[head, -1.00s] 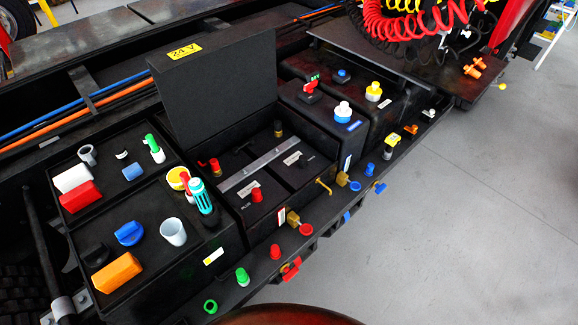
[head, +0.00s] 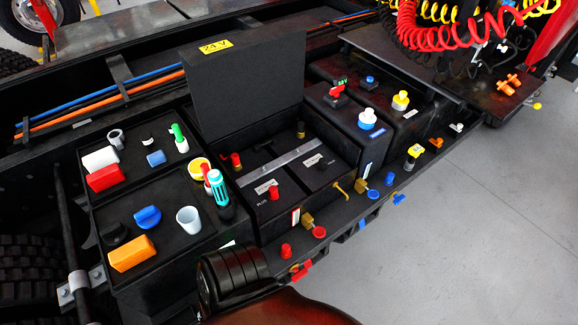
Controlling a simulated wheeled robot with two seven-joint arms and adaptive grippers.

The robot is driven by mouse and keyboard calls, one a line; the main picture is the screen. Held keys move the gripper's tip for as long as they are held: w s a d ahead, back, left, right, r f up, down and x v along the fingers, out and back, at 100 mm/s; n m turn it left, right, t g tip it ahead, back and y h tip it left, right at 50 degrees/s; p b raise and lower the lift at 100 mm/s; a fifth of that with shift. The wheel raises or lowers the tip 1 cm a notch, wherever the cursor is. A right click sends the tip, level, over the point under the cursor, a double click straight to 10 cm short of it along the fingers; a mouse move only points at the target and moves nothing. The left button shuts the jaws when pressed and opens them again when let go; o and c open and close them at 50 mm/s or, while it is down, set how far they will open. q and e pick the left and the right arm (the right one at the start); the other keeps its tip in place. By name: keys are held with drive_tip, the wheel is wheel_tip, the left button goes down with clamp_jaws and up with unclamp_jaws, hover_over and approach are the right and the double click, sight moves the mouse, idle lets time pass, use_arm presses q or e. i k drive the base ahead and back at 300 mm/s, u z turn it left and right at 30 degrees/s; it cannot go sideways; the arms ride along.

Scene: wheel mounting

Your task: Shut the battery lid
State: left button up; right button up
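The battery lid (head: 248,88) is a black flat panel with a yellow 24 V label (head: 215,47) at its top left corner. It stands open, raised nearly upright at the back of the battery box. The black battery box (head: 277,221) is uncovered. Inside it are two black batteries, red and dark terminal caps and a grey metal bar (head: 270,166) across them. Neither of my grippers shows in the head view. A dark ribbed part at the bottom appears to be my arm, without its fingers.
Left of the box is a black tray (head: 170,235) with coloured caps, blocks and a cup. A teal-handled tool (head: 217,187) stands by the box's left side. Right are black tanks with coloured caps (head: 367,120). Red coiled hoses (head: 450,40) hang at upper right. Open floor lies right.

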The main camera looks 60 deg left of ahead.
sight(257, 84)
drive_tip(key=i, duration=2.45)
drive_tip(key=u, duration=3.85)
